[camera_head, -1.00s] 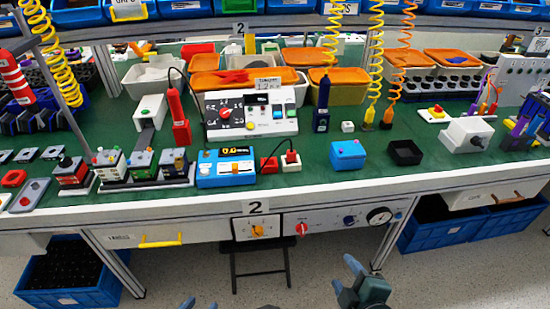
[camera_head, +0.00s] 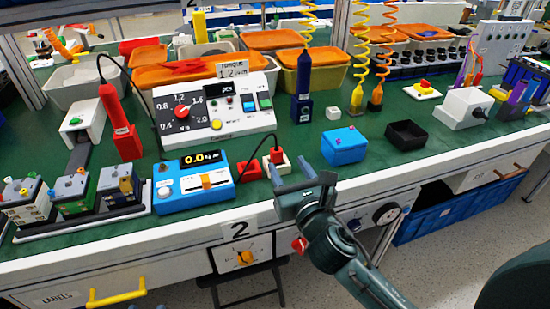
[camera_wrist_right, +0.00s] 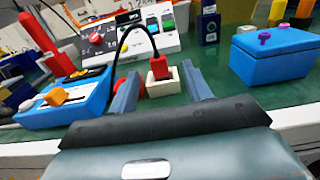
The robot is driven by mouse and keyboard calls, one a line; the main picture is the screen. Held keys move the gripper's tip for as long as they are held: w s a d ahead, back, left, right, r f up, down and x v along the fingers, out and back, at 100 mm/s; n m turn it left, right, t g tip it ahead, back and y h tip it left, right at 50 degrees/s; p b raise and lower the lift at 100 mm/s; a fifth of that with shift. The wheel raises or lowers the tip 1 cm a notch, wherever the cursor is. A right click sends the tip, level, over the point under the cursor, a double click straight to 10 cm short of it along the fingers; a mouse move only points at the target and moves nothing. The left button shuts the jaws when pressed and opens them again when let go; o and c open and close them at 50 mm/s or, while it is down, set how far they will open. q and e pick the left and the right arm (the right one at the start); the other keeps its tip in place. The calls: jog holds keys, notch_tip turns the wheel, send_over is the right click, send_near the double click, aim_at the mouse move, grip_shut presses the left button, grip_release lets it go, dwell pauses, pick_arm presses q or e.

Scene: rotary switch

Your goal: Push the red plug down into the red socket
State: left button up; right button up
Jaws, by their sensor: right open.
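The red plug (camera_head: 277,155) stands upright on a cream block (camera_head: 284,166), with a black cable rising from its top. A red block (camera_head: 249,171), which may be the red socket, sits just left of it. In the right wrist view the plug (camera_wrist_right: 159,68) on its cream block shows between my fingers, and the red block (camera_wrist_right: 120,86) is partly hidden by the left finger. My right gripper (camera_wrist_right: 160,75) is open and empty, in front of the plug; in the head view (camera_head: 292,171) it is at the table's front edge.
A blue meter box (camera_head: 196,187) stands left of the red block. A blue box (camera_head: 344,146) and a black tray (camera_head: 406,134) stand to the right. A white panel with knobs (camera_head: 215,109) is behind. Some green table is clear between the plug and the blue box.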

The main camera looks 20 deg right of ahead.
aim_at(278, 151)
jog(key=w, duration=0.6)
jog(key=shift+w+a+b, duration=0.3)
jog(key=shift+w+b, duration=0.05)
jog(key=shift+w, duration=0.3)
pick_arm(q)
jog(key=shift+a+r, duration=0.1)
jog(key=shift+a, duration=0.05)
jog(key=shift+s, duration=0.1)
pick_arm(e)
jog(key=shift+c, duration=0.3)
jog(key=shift+c, duration=0.9)
jog(key=c, duration=0.8)
jog(key=shift+r, duration=0.1)
